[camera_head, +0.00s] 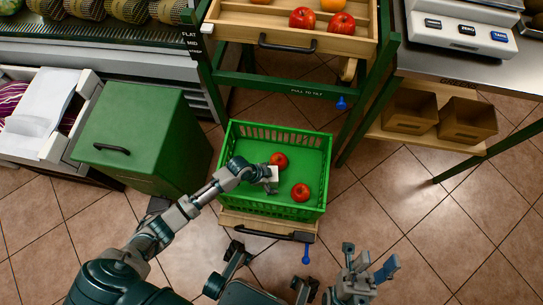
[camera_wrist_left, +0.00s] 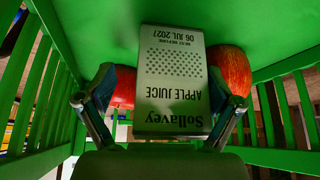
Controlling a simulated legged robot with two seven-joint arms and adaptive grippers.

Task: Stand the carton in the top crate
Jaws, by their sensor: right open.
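The carton (camera_wrist_left: 172,85) is a pale apple juice box; its printed face shows upside down in the left wrist view. In the head view a small white part of it (camera_head: 272,173) shows inside the green crate (camera_head: 232,195). My left gripper (camera_head: 266,178) reaches into this crate. Its fingers stand on either side of the carton (camera_wrist_left: 165,112), with a visible gap on the left; the right finger is close to or touching it. Whether the carton's base rests on the floor is unclear. My right gripper (camera_head: 368,268) is open and empty, outside the crate at lower right.
Two red apples are in the crate, one behind the carton (camera_head: 279,160) and one nearer the front (camera_head: 300,192). A wooden base with a handle (camera_head: 265,229) lies under the crate. A green bin (camera_head: 140,130) stands left; a wooden fruit tray (camera_head: 240,22) is above.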

